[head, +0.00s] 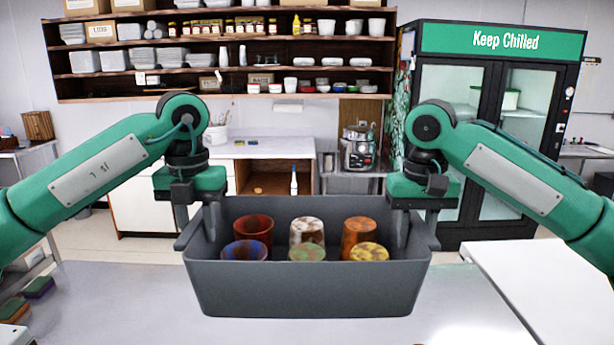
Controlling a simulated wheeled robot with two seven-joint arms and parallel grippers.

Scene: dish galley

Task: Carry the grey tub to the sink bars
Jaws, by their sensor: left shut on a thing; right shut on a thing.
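The grey tub (306,290) is in the middle of the head view, roughly level, in front of me. Several cups stand inside it: a dark red one (253,228), a blue and red one (243,250), a white and brown one (306,232), a green-topped one (306,252), an orange-brown one (359,232) and a yellow-topped one (369,251). My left gripper (188,222) is shut on the tub's left end. My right gripper (402,225) is shut on its right end. The fingertips are partly hidden by the tub walls. I cannot make out the sink bars.
A white surface (540,285) is at the right. Behind are a white cabinet (140,205), a fridge (490,130) and loaded wall shelves (225,72).

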